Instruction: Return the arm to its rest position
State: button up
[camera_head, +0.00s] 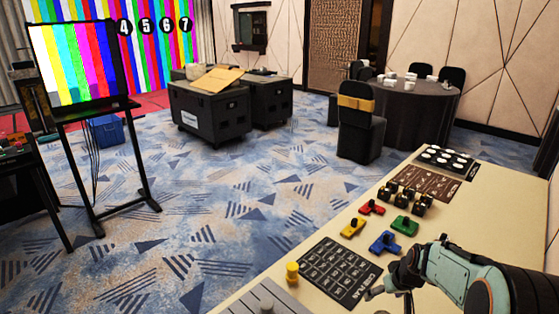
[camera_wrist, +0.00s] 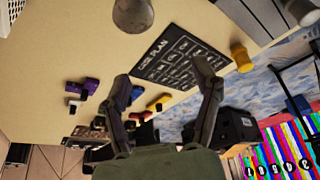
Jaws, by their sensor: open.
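My gripper (camera_head: 388,287) shows at the lower right of the head view, over the front part of the cream table (camera_head: 320,229). In the wrist view the two fingers of my gripper (camera_wrist: 163,72) stand wide apart, with nothing held between them. Beyond them, a black card with a white grid (camera_wrist: 172,58) lies on the table; the card also shows in the head view (camera_head: 338,273), left of my gripper. My arm (camera_head: 470,280) reaches in from the right edge. Its base is hidden.
Near my gripper lie blue (camera_head: 385,243), green (camera_head: 405,225), yellow (camera_head: 352,228) and red (camera_head: 372,207) pieces. A yellow cylinder (camera_head: 292,273) stands by the card. A metallic rounded object (camera_wrist: 132,14) and purple pieces (camera_wrist: 88,87) show in the wrist view. Open carpet lies left of the table.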

jog(key=w+d+f, duration=0.3)
jog(key=w+f, duration=0.5)
jog(key=w, duration=0.4)
jog(key=shift+d, duration=0.35)
